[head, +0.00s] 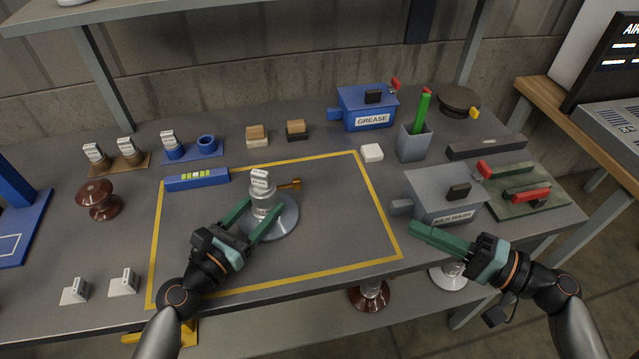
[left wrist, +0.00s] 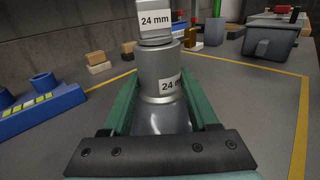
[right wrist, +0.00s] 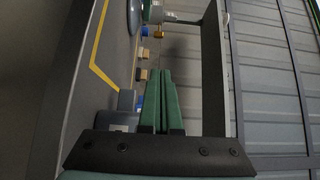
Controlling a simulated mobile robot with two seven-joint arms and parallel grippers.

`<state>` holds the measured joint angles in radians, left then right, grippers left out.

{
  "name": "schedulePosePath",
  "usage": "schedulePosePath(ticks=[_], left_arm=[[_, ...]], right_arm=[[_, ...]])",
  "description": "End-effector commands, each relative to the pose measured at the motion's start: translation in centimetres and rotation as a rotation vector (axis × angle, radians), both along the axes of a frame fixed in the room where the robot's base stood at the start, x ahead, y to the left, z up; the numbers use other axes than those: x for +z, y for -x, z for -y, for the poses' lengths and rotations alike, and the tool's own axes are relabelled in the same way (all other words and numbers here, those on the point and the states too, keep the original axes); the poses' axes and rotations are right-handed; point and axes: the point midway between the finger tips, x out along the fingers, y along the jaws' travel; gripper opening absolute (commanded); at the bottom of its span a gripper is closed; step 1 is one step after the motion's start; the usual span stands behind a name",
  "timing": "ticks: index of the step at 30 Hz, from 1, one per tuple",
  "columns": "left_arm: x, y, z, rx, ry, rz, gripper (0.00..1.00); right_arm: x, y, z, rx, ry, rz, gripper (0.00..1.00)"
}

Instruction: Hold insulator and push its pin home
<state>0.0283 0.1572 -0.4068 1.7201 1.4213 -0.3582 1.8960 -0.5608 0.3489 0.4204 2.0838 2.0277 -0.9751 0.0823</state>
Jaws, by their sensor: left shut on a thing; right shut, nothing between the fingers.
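The insulator has a clear glass disc (head: 284,218) and a grey metal cap (left wrist: 160,70) labelled 24 mm. It stands upright inside the yellow outline, and a tag labelled 24 mm (left wrist: 155,22) sits on top. A brass pin (head: 291,184) sticks out to the right of the cap's upper part in the head view; how deep it sits is unclear. My left gripper (head: 262,209) is shut on the insulator, one finger on each side of the cap. My right gripper (head: 413,229) is shut and empty, right of the yellow outline; its fingers (right wrist: 161,92) lie together in the right wrist view.
A grey bin (head: 440,197) stands just behind my right gripper. A blue grease box (head: 366,108), a grey cup (head: 414,144) and a white block (head: 372,152) stand behind. The outlined area right of the insulator is clear.

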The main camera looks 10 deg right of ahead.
Motion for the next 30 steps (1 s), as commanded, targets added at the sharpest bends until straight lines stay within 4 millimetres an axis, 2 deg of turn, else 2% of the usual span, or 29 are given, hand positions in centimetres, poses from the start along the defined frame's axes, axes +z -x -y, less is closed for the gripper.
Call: schedulePosePath(ticks=[5,8,24,30], left_arm=[[0.1,0.0,0.0,0.000,0.001,0.003,0.00],[0.1,0.0,0.0,0.001,0.001,0.003,0.00],[0.2,-0.1,0.0,0.001,0.002,0.004,0.00],[0.2,-0.1,0.0,0.001,0.002,0.004,0.00]], right_arm=[[0.0,-0.6,-0.6,0.000,-0.001,-0.001,0.00],[0.1,-1.6,-1.6,0.002,-0.001,0.001,0.00],[0.2,-9.7,-10.1,0.000,-0.003,0.003,0.00],[0.1,-12.2,-12.8,0.000,-0.002,0.001,0.00]])
